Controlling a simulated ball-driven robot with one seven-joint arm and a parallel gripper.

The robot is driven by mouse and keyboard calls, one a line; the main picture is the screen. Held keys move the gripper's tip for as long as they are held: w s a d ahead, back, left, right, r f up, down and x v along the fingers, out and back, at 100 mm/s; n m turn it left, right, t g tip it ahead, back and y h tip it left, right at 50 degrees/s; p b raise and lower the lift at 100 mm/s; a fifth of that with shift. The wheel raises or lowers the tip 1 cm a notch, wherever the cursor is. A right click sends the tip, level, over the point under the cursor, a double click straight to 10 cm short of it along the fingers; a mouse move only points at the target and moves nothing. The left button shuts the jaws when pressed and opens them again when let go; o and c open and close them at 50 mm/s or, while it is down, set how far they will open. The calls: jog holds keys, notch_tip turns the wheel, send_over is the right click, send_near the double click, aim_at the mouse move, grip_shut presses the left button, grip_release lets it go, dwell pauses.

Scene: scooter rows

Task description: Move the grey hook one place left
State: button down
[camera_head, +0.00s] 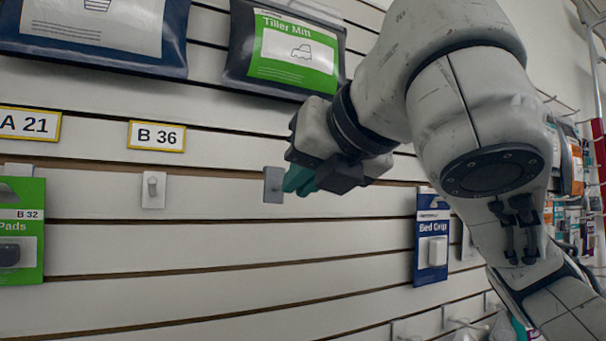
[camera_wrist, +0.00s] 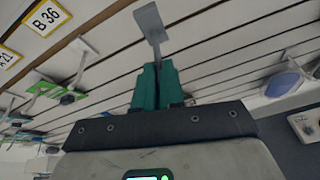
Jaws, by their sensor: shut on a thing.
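The grey hook (camera_head: 273,184) has a flat square plate and a short stem. My gripper (camera_head: 299,179) with green fingers is shut on it, just to its right in the head view. In the wrist view the grey hook (camera_wrist: 149,20) sticks out beyond the closed green fingertips (camera_wrist: 157,68), plate outermost. The plate is at the slatted wall; I cannot tell whether it is seated in a groove or just apart. A white hook (camera_head: 153,189), empty, hangs to the left below the B 36 label (camera_head: 157,136).
The slatted wall (camera_head: 200,245) is bare below the hooks. A Tiller Mitt pack (camera_head: 291,50) hangs above my gripper. A green pack (camera_head: 20,230) hangs far left under the A 21 label (camera_head: 28,124). A blue Bed Grip pack (camera_head: 432,238) hangs lower right.

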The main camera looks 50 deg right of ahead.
jog(key=shift+w+d, duration=0.5)
jog(key=shift+w, duration=0.35)
dwell(0.4)
jog(key=shift+n+p, duration=0.35)
jog(key=shift+n, duration=0.25)
jog(key=shift+w+d, duration=0.4)
jog(key=shift+w, duration=0.2)
jog(key=shift+w+d, duration=0.35)
jog(key=shift+w, duration=0.25)
dwell(0.7)
jog(key=shift+n+p, duration=0.3)
jog(key=shift+n, duration=0.1)
dwell(1.0)
jog(key=shift+w+d+p, duration=0.3)
jog(key=shift+w, duration=0.35)
dwell(2.2)
